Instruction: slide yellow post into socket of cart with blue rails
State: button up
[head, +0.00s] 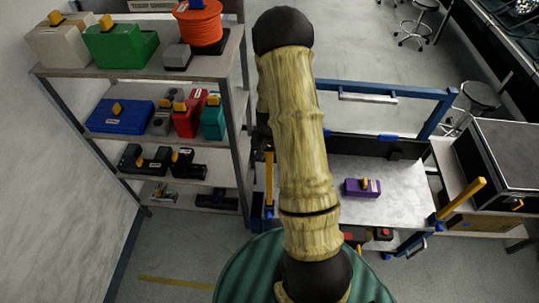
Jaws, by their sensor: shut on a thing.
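The cart with blue rails (437,114) stands right of centre and has a pale grey top. A yellow post (269,178) stands about upright at the cart's left side, just left of my arm. Its lower end is close to blue parts of the cart; I cannot tell whether it is in a socket. My gripper (263,138) is mostly hidden behind my arm; a dark part shows just above this post, and it is shut on the post. Another yellow post (462,200) leans outward at the cart's right corner.
A purple block with a yellow grip (362,187) lies on the cart top. A shelf rack (240,95) with several cases stands at the left. A black-edged case (507,160) sits on a bench at the right. Stools stand at the back right. Open floor lies behind the cart.

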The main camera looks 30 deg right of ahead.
aim_at(269, 167)
jog(key=shift+f+b, duration=2.2)
jog(key=shift+f, duration=1.1)
jog(key=o, duration=1)
notch_tip(269, 167, up, 18)
jog(key=b, duration=0.3)
jog(key=shift+f, duration=0.25)
